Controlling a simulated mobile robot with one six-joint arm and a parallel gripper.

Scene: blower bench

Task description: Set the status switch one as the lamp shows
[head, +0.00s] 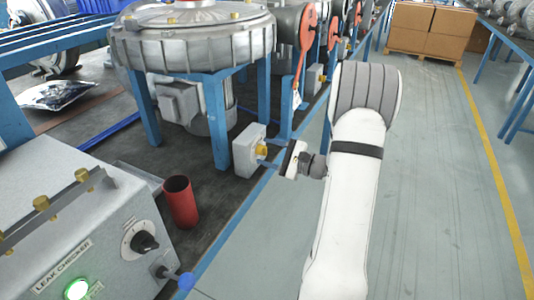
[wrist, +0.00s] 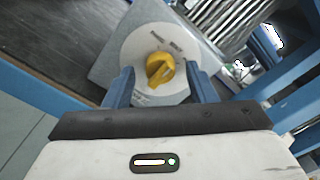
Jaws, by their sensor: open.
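A grey switch box (head: 248,151) with a yellow knob (head: 262,150) stands at the bench edge in the head view. In the wrist view the yellow knob (wrist: 159,68) sits on a round pale dial plate (wrist: 130,50), its grip slanted; the small lettering is too blurred to read. A green lamp (head: 76,290) glows on the leak checker (head: 70,222) at the lower left. My gripper (head: 270,153) is open and faces the knob. In the wrist view its blue fingers stand either side of the knob; I cannot tell whether they touch it.
A red cup (head: 180,203) stands between the leak checker and the switch box. A large blower (head: 195,40) on blue legs stands behind. Another box with a yellow knob (head: 322,79) is farther along. The floor to the right is clear.

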